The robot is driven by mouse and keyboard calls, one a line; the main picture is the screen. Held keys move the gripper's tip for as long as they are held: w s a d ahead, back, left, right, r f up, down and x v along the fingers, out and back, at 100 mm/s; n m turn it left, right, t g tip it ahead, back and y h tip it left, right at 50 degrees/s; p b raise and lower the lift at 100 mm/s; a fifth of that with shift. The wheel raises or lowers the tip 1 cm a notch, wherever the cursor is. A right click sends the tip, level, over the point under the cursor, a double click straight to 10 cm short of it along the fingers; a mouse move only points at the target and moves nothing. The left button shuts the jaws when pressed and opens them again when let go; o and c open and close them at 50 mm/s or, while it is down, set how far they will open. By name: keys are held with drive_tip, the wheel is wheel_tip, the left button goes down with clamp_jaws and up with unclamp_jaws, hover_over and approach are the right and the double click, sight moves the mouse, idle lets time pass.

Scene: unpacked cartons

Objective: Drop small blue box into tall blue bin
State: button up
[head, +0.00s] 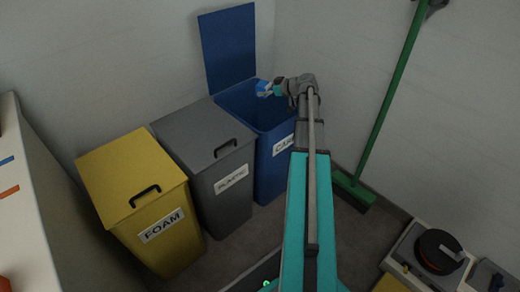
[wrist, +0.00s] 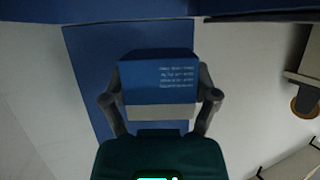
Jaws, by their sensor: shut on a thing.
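The small blue box (head: 262,88) has white print and a pale lower band, which show in the wrist view (wrist: 158,74). My gripper (head: 271,89) is shut on it, with one finger on each side of the box in the wrist view. The tall blue bin (head: 267,175) stands at the right end of the bin row, with its blue lid (head: 228,45) raised against the wall. In the head view, the box and my gripper are over the bin's open top, near its rear right side. The exact height above the rim is hard to tell. The bin's floor is hidden.
A grey bin (head: 225,195) and a yellow foam bin (head: 125,175), both with closed lids, stand left of the blue bin. A green broom (head: 385,105) leans on the wall at right. A white surface (head: 30,230) lies far left.

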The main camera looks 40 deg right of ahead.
drive_tip(key=shift+f+b, duration=2.25)
drive_tip(key=shift+f, duration=0.25)
drive_tip(key=o, duration=0.8)
drive_tip(key=shift+r, duration=0.1)
